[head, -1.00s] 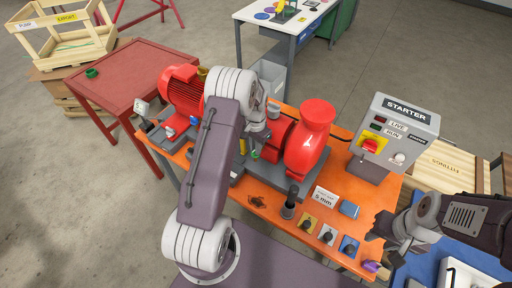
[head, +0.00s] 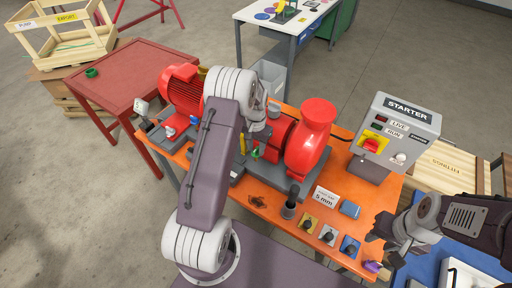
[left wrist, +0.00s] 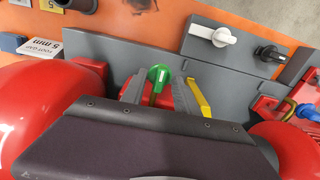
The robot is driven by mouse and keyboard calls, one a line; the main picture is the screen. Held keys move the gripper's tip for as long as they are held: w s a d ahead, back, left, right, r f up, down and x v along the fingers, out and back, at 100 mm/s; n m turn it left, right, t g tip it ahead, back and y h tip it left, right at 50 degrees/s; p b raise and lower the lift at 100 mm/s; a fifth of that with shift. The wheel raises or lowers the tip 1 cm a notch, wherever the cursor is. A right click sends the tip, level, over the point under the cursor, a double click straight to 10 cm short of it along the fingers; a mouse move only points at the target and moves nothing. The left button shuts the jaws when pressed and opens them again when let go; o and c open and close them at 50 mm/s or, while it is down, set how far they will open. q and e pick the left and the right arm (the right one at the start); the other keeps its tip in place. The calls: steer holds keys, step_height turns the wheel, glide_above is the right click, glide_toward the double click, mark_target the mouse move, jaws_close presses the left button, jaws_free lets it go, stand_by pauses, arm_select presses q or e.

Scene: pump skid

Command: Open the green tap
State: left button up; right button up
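The green tap (left wrist: 159,74) is a round green knob with a pale bar across it. In the left wrist view it sits between the two fingertips of my left gripper (left wrist: 158,84), which is open, with a gap visible on each side. A yellow lever (left wrist: 199,97) is just beside the right-hand finger. In the head view the green tap (head: 257,152) is small and partly hidden under my left gripper (head: 250,147). My right gripper (head: 377,230) is at the right end of the orange bench; its finger opening is unclear.
The red pump (head: 307,145) and red motor (head: 182,92) flank my left gripper closely. A white handle (left wrist: 213,35) and a black knob (left wrist: 270,53) are on grey plates nearby. The starter box (head: 396,130) stands at the bench's right. Several coloured blocks with black knobs line the front edge.

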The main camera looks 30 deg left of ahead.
mark_target(256, 149)
arm_select(q)
steer(key=shift+r, duration=0.35)
step_height(256, 149, up, 8)
steer(key=b, duration=0.2)
steer(key=shift+r, duration=0.2)
